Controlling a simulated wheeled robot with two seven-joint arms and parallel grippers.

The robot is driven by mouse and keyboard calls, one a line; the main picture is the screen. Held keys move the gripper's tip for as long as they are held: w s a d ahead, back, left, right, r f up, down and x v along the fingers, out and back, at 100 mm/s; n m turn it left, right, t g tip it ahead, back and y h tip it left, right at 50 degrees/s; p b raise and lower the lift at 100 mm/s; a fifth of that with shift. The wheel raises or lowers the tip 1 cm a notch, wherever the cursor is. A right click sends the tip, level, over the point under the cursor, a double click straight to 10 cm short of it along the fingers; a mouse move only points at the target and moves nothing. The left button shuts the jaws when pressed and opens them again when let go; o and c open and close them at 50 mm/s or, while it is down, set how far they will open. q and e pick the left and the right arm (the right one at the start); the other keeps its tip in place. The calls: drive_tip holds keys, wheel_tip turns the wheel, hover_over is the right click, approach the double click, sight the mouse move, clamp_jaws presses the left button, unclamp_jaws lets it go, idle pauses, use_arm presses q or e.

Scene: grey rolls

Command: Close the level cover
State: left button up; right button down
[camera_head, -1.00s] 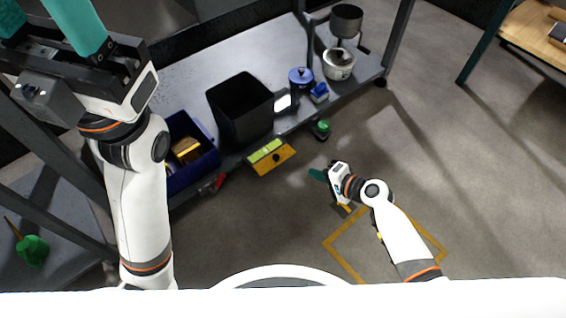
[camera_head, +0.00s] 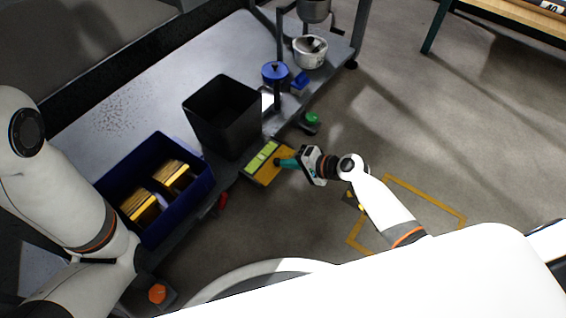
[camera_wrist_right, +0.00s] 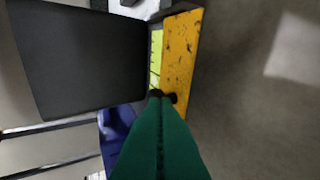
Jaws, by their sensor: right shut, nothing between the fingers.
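The level cover is a scuffed orange-yellow panel (camera_head: 267,175) at the table's front edge in the head view. It stands open, with the yellow-green level strip (camera_head: 259,158) uncovered beside it. In the right wrist view the cover (camera_wrist_right: 182,48) is upright in the picture, with the strip (camera_wrist_right: 155,55) along its left side. A dark round knob (camera_wrist_right: 173,97) is low on the cover. My right gripper (camera_head: 279,162) is shut and empty, its teal fingertips at the cover's knob. They overlap it in the wrist view (camera_wrist_right: 158,96); contact is unclear. My left gripper is out of view.
A black bin (camera_head: 205,128) stands on the grey table behind the level strip. A blue crate (camera_head: 190,198) with golden items is to its left. A green button (camera_head: 312,118) sits right of the cover. The floor (camera_head: 430,140) on the right is open.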

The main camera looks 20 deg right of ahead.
sight(274, 154)
drive_tip(key=w+a, duration=0.1)
drive_tip(key=w, duration=0.1)
drive_tip(key=w+a, duration=0.1)
drive_tip(key=a, duration=0.1)
drive_tip(key=shift+w, duration=0.4)
drive_tip(key=shift+w+a, duration=0.2)
drive_tip(key=shift+w, duration=0.05)
drive_tip(key=shift+r, duration=0.1)
drive_tip(key=shift+w, duration=0.1)
drive_tip(key=shift+r+p, duration=0.1)
drive_tip(key=shift+p, duration=0.25)
